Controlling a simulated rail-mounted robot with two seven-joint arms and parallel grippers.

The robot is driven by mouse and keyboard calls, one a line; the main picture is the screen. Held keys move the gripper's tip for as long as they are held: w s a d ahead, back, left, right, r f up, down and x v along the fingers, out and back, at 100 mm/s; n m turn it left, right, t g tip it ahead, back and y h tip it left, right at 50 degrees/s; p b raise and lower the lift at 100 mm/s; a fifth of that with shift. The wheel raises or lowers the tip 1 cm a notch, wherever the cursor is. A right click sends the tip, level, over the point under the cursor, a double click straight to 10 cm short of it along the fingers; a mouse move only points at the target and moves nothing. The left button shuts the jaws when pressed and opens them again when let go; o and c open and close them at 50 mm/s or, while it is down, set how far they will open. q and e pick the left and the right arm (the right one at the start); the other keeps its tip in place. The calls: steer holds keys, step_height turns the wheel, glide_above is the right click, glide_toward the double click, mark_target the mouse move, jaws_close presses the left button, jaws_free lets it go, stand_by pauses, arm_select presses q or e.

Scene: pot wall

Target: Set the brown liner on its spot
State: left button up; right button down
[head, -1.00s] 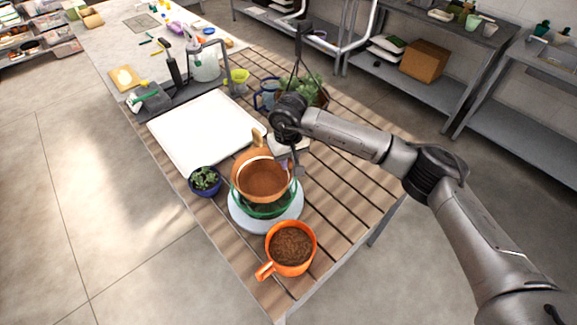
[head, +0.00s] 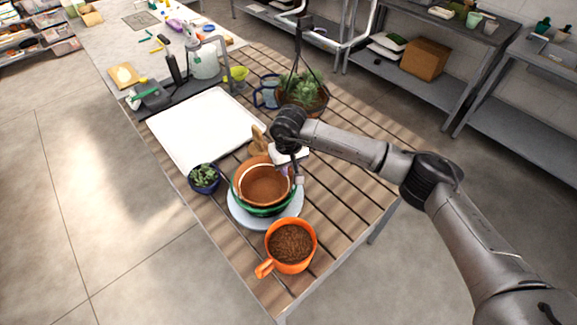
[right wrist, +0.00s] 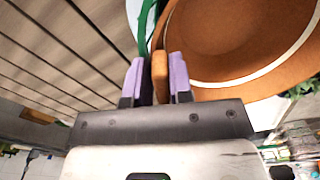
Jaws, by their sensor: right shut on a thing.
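The brown liner (head: 265,188), a round terracotta-coloured bowl with a pale ring inside, sits low within a green ring-shaped holder (head: 262,212) in the head view. Whether it rests fully on the holder is hidden. My right gripper (head: 294,174) is at the liner's right side. In the right wrist view, its purple fingertips (right wrist: 157,80) are shut on the brown edge of the liner (right wrist: 235,45). Part of the green holder (right wrist: 146,28) shows close beside the fingers. My left gripper is not in view.
The holder stands on a pale round plate (head: 238,217). An orange mug of soil (head: 290,244) is just in front, a small blue succulent pot (head: 204,178) to the left. A white tray (head: 205,128) lies behind; a hanging plant (head: 302,92) is farther back. Slats at right are clear.

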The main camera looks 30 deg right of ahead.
steer(key=c, duration=1.2)
jaws_free()
steer(key=shift+f, duration=0.1)
steer(key=shift+o, duration=0.9)
steer(key=shift+r+p, duration=0.55)
steer(key=shift+p, duration=0.05)
step_height(320, 180, up, 12)
steer(key=b, duration=0.1)
steer(key=shift+s, duration=0.1)
steer(key=shift+r, duration=0.1)
